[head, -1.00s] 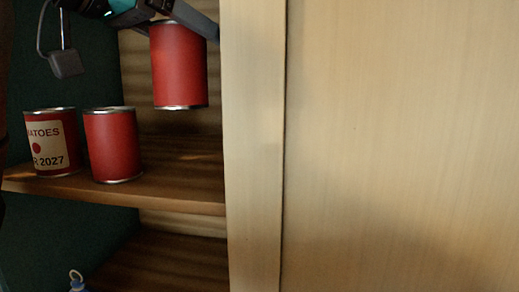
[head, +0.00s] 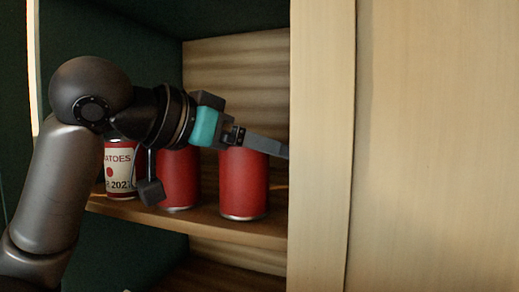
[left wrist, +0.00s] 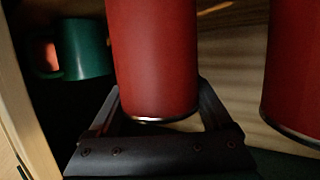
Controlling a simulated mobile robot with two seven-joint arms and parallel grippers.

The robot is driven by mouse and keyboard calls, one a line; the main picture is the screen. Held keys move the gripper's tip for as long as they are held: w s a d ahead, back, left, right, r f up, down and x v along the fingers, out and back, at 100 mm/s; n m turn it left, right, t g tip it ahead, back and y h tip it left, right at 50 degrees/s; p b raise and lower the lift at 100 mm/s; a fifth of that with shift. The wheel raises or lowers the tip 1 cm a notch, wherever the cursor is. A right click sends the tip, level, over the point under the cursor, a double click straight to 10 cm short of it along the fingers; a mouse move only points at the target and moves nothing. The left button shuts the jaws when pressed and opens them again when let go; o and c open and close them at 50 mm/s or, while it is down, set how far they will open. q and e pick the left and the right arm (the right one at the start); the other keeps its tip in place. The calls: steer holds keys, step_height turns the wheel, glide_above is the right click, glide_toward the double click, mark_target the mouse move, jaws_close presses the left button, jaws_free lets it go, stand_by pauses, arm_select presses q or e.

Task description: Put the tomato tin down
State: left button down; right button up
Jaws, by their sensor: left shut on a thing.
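My left gripper (head: 264,144) comes in from the left and is shut on a plain red tin (head: 243,186) near its top. The tin is upright at the right end of the row, and its bottom appears to meet the shelf board (head: 222,227). In the left wrist view the held tin (left wrist: 155,55) stands between the two fingers (left wrist: 160,108). No label shows on it. A second red tin (head: 178,182) and a labelled tin (head: 119,172) reading "ATOES" stand to its left, partly behind my arm. My right gripper is not in view.
A pale wooden panel (head: 322,150) stands close to the right of the held tin. Another red tin (left wrist: 296,70) is at the right in the left wrist view. A green mug (left wrist: 82,48) shows at the left there. A lower shelf (head: 215,277) lies below.

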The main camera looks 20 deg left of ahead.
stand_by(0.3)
arm_select(q)
jaws_free()
steer(key=shift+f, duration=0.15)
steer(key=shift+r, duration=0.2)
steer(key=b+v, duration=0.1)
steer(key=v, duration=0.6)
steer(key=shift+s, duration=0.25)
steer(key=shift+a, duration=0.15)
